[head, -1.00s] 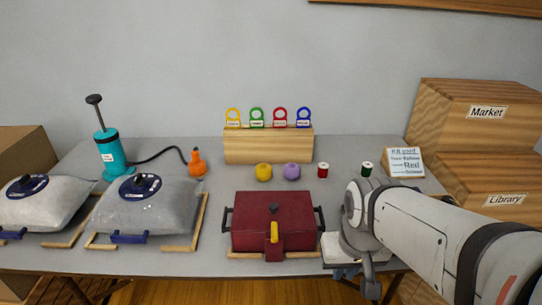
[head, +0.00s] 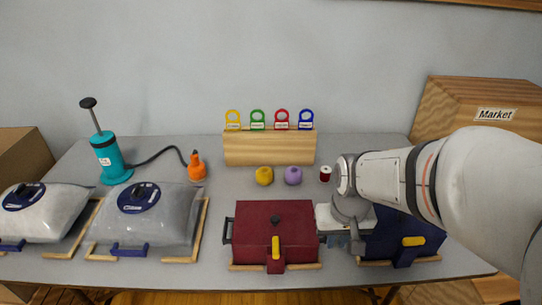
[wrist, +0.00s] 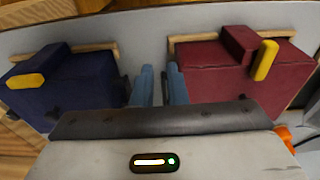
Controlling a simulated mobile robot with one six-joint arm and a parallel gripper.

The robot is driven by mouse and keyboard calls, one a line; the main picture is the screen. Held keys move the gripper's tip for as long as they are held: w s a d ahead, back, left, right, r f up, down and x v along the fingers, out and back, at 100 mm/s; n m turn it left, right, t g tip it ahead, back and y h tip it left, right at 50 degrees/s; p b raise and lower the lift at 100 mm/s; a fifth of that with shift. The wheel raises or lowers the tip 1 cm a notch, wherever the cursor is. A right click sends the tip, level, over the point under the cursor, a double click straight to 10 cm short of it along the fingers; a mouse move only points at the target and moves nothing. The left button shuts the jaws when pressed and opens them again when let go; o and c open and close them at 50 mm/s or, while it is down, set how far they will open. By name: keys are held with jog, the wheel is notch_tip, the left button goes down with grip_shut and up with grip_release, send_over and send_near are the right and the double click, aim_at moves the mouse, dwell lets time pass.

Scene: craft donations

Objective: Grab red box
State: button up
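The red box (head: 262,225) sits on the table in the head view, closed, with a yellow latch on its front and a dark handle on its left side. It also shows in the wrist view (wrist: 210,75), on the right. My gripper (head: 346,243) is at the right side of the red box, between it and a dark blue box. In the wrist view its two blue-grey fingers (wrist: 160,85) stand apart with a narrow gap. I see nothing held. The red box's right handle is hidden by my gripper, so I cannot tell whether the fingers touch it.
The dark blue box (head: 405,236) stands close on the right, partly behind my arm. Two clear bags (head: 150,220) on wooden frames are at left, near a teal pump (head: 110,160). Yellow (head: 264,176) and purple balls (head: 293,175) and a red spool (head: 325,174) sit behind the red box.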

jog(key=shift+g, duration=0.7)
jog(key=w+p, duration=0.2)
jog(key=p, duration=0.2)
jog(key=w+f+p, duration=0.1)
jog(key=w+p, duration=0.5)
jog(key=p, duration=0.1)
jog(key=shift+a+f+p, duration=0.1)
jog(key=shift+f+p, duration=0.1)
jog(key=shift+p, duration=0.1)
jog(key=shift+w+f+p, duration=0.2)
jog(key=shift+f+p, duration=0.2)
jog(key=shift+f, duration=0.4)
jog(key=shift+w+f+p, duration=0.1)
jog(key=shift+f+p, duration=0.35)
jog(key=shift+f, duration=3.25)
jog(key=shift+c, duration=0.5)
grip_shut()
jog(key=shift+r, duration=0.1)
